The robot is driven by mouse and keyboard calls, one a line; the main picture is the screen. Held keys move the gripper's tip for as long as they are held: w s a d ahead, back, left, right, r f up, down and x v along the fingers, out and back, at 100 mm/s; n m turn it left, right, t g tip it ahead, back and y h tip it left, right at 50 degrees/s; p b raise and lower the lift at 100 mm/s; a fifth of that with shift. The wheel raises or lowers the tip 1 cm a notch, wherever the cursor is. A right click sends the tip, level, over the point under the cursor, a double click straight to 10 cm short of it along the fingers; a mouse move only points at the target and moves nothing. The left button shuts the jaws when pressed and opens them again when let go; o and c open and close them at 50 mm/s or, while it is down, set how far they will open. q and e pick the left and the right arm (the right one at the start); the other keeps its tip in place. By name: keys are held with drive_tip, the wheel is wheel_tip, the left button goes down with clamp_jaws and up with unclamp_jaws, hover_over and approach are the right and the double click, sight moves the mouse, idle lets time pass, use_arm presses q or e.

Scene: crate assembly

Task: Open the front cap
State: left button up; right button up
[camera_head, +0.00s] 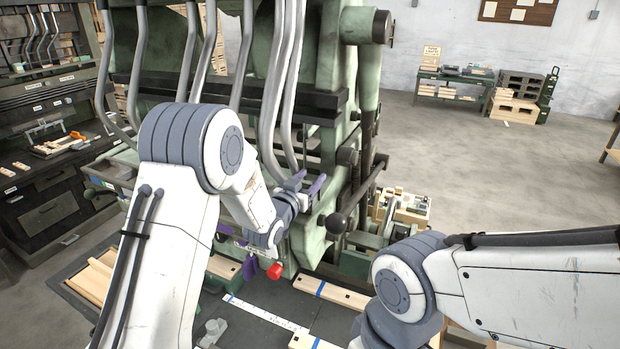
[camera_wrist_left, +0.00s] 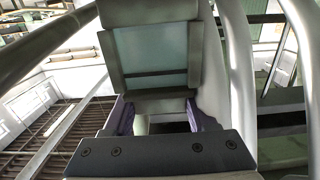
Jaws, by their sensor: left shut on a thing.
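My left gripper (camera_head: 305,186) reaches the front of the large green machine (camera_head: 330,215), its purple fingertips beside the lower ends of the bent grey pipes. In the left wrist view, the purple fingers (camera_wrist_left: 163,118) stand on either side of the lower end of a grey framed part with a pale green panel (camera_wrist_left: 150,55), which I take to be the front cap. The gripper is shut on this part. The fingertip contact is partly hidden, and how far the cap is open cannot be told. My right arm shows at the lower right, but its gripper is out of view.
A red knob (camera_head: 275,271) and a dark ball handle (camera_head: 336,223) stick out near the left gripper. Wooden strips (camera_head: 333,292) and a white ruler (camera_head: 262,313) lie on the dark bench below. Grey pipes (camera_wrist_left: 240,80) run close beside the gripper. Open floor lies at right.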

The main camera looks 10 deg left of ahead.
use_arm(q)
drive_tip(key=shift+r+g+p, duration=0.25)
drive_tip(key=shift+g+p, duration=0.25)
drive_tip(key=shift+p, duration=0.1)
drive_tip(key=g+p, duration=0.1)
drive_tip(key=p, duration=0.1)
drive_tip(key=g+y+p, duration=0.1)
drive_tip(key=g+p, duration=0.1)
drive_tip(key=shift+w+d+r, duration=0.1)
drive_tip(key=shift+w, duration=0.25)
drive_tip(key=shift+w+f+g+y+p, duration=0.15)
drive_tip(key=shift+g+y+p, duration=0.1)
drive_tip(key=shift+g+p, duration=0.35)
drive_tip(key=shift+f+g+y+p, duration=0.15)
drive_tip(key=shift+g+y+p, duration=0.1)
drive_tip(key=shift+g+p, duration=0.35)
drive_tip(key=o, duration=1.4)
drive_tip(key=shift+c, duration=0.2)
